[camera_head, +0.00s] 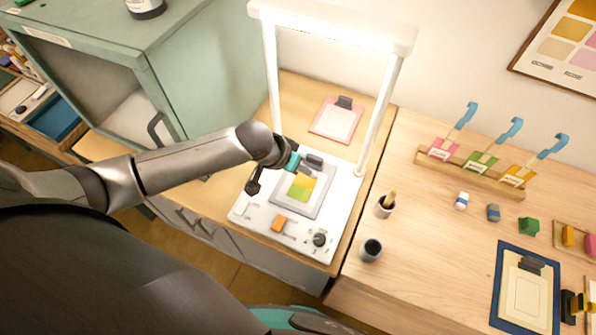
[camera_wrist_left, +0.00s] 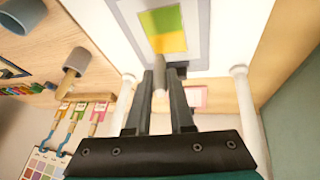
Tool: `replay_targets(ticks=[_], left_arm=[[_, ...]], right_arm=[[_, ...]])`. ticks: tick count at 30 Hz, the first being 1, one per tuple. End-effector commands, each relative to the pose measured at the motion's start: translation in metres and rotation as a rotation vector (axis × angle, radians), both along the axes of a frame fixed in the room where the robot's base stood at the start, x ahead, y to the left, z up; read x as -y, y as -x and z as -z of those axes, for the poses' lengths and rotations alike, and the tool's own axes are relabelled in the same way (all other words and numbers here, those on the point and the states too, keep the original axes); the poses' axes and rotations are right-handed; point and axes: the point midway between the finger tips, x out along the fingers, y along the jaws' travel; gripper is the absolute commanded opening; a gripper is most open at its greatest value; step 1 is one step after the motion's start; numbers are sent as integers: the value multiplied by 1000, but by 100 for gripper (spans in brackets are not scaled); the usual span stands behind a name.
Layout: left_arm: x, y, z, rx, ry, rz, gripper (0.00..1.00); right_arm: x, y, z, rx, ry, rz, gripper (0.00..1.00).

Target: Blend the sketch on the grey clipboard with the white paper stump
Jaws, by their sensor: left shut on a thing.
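The grey clipboard (camera_head: 322,198) lies on the white light stand's base, with a yellow and green sketch (camera_head: 300,188) on it. The clipboard also shows at the top of the left wrist view (camera_wrist_left: 199,35), with the sketch (camera_wrist_left: 165,28). My left gripper (camera_head: 298,167) is over the clipboard's far, clip side. Its dark fingers (camera_wrist_left: 158,92) are shut on a short pale stick, the white paper stump (camera_wrist_left: 159,80). The stump points toward the sketch; I cannot tell whether its tip touches. In the head view the stump is hidden. My right gripper is not seen.
Two white lamp posts (camera_head: 376,115) flank the clipboard. A pink clipboard (camera_head: 338,119) lies behind. Two cups stand right, one with a stick (camera_head: 383,208) and one dark inside (camera_head: 370,250). A blue clipboard (camera_head: 496,300) lies far right. A green cabinet (camera_head: 190,75) stands left.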

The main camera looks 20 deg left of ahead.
Motion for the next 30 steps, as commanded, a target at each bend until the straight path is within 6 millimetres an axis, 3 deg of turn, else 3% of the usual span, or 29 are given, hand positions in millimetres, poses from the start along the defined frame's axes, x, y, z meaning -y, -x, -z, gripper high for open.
replay_targets(ticks=[16, 30], left_arm=[[-20, 1, 0, 0, 1, 0, 0], [-21, 29, 1, -3, -1, 1, 0]], right_arm=[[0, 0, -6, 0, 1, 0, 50], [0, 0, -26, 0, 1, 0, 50]])
